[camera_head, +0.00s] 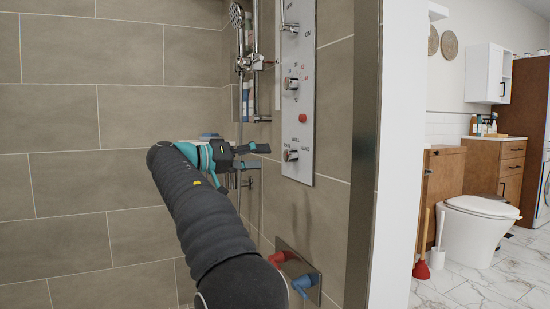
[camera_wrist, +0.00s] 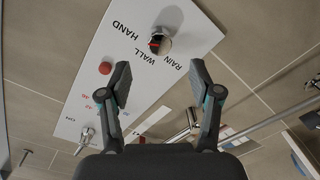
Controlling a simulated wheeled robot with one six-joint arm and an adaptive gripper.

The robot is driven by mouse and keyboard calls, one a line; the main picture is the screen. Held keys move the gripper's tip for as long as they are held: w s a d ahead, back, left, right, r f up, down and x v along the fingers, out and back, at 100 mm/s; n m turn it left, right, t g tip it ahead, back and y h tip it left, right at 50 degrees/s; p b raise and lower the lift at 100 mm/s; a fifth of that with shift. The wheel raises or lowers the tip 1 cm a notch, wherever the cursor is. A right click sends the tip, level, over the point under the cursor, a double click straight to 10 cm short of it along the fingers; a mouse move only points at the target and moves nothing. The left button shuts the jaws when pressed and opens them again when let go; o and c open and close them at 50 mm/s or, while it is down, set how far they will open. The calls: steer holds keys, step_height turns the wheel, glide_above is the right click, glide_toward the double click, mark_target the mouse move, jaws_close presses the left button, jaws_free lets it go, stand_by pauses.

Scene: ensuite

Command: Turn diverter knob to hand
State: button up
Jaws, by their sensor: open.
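The diverter knob (camera_head: 291,155) is a small chrome knob low on the white shower panel (camera_head: 299,100). WALL is printed above it, RAIN to its left and HAND to its right. In the wrist view the knob (camera_wrist: 160,42) is at the top centre, with a dark and red mark on it; the labels appear turned. I cannot tell surely which label it points at. My gripper (camera_head: 258,156) is open and empty, left of the knob and apart from it. In the wrist view its fingertips (camera_wrist: 160,82) are spread, with the knob beyond the gap between them.
A red button (camera_head: 302,118) and another chrome knob (camera_head: 291,83) sit higher on the panel. A hand shower (camera_head: 237,15) on a rail is behind my gripper. Red (camera_head: 281,258) and blue (camera_head: 305,284) handles stick out lower down. A wall edge (camera_head: 365,160) stands right of the panel.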

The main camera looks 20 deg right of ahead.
steer(key=shift+s+a, duration=0.1)
steer(key=shift+a, duration=1.75)
